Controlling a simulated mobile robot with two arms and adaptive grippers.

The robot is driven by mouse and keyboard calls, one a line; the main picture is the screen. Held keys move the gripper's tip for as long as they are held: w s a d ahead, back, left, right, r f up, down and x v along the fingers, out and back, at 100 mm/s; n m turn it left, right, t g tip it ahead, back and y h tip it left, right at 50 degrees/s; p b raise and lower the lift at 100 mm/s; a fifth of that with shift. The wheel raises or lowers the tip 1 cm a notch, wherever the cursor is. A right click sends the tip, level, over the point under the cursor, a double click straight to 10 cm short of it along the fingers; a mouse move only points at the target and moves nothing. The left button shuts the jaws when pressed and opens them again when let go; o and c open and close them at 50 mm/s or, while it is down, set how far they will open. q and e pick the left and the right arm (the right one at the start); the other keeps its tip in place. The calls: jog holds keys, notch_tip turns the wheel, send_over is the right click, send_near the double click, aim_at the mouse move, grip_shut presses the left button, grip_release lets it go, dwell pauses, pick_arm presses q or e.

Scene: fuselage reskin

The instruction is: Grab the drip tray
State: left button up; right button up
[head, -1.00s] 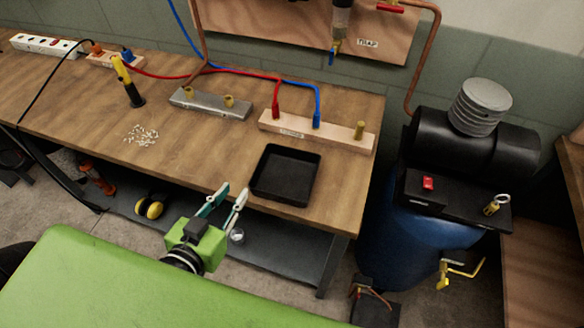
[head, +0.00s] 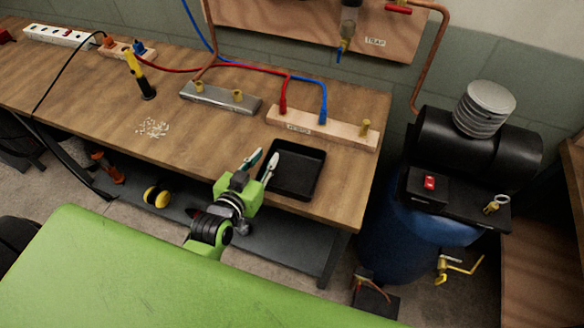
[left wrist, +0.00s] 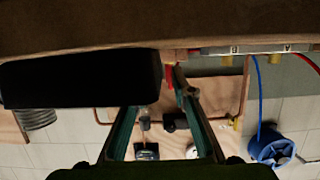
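The drip tray (head: 294,172) is a shallow black square tray lying flat near the front edge of the wooden workbench. My left gripper (head: 262,164) is open, with its two fingers apart at the tray's left side. Its nearer finger shows against the tray's left rim; I cannot tell whether it touches. Nothing is seen held between the fingers. In the left wrist view the tray (left wrist: 80,82) is a dark block at upper left, beside the open fingers (left wrist: 155,90). My right gripper is not in view.
The workbench (head: 200,150) bears a wooden manifold block (head: 320,128) behind the tray, a metal block (head: 222,97), a yellow-black tool (head: 140,75) and a scatter of small pale pieces (head: 153,128). A blue tank with a black compressor (head: 470,145) stands at right.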

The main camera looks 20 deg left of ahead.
pick_arm(q)
jog(key=shift+w+f, duration=0.2)
jog(key=shift+w, duration=0.4)
grip_shut()
jog(key=shift+s+r, duration=0.1)
